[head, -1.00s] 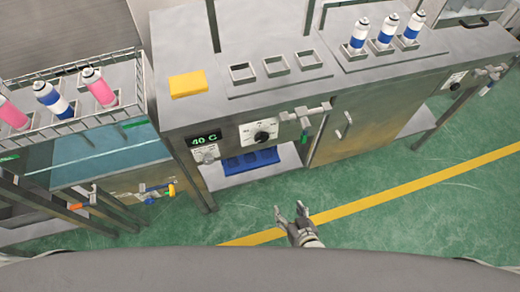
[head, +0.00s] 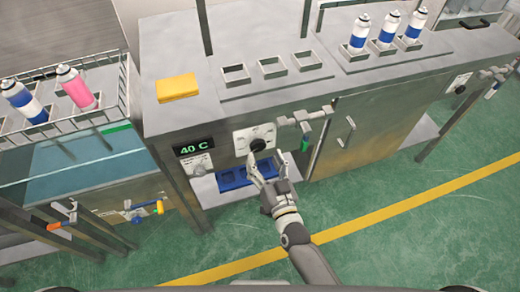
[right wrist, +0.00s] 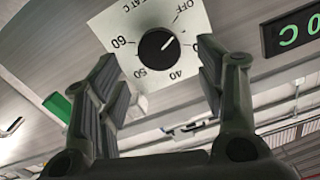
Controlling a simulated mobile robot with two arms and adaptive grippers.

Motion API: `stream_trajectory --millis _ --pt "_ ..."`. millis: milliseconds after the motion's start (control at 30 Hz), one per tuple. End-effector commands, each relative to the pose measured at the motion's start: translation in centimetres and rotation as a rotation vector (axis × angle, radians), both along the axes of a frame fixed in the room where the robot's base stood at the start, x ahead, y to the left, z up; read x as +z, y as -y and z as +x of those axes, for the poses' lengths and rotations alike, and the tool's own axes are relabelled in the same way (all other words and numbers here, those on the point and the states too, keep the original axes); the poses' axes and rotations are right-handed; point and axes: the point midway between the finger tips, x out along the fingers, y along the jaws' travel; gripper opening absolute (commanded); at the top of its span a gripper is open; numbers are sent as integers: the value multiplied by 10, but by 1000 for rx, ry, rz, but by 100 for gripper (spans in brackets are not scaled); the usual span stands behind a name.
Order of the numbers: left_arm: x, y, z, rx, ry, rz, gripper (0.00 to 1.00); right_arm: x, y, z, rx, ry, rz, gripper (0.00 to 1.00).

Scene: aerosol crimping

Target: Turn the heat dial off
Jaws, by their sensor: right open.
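The heat dial (head: 257,144) is a black round knob on a white plate on the front of the steel cabinet. In the right wrist view the dial (right wrist: 157,50) has a white pointer line. The plate reads OFF, 40, 50 and 60, and the line points up and right, between OFF and 40. My right gripper (head: 266,164) is open just below and in front of the dial. In the wrist view its fingers (right wrist: 158,75) stand apart on either side of the knob, and neither visibly touches it. My left gripper is not in view.
A green display (head: 194,147) left of the dial reads 40 C. A valve with a green handle (head: 305,142) sticks out to the right. A blue tray (head: 232,178) lies on the shelf below. A yellow block (head: 177,88) and several cans (head: 387,32) are on top.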

Motion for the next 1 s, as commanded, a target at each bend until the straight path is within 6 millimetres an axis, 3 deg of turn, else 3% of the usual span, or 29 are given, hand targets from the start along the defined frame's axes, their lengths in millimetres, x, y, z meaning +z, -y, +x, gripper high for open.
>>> stream_trajectory --millis 100,300,667,1000 --pt "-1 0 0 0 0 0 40 1 -7 20 0 1 -1 63" --pt "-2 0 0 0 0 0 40 -1 -12 38 0 -1 0 63" --pt "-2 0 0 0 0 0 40 -1 -14 42 1 -2 -1 63" --pt "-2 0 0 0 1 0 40 -1 -14 42 1 -2 -2 22"
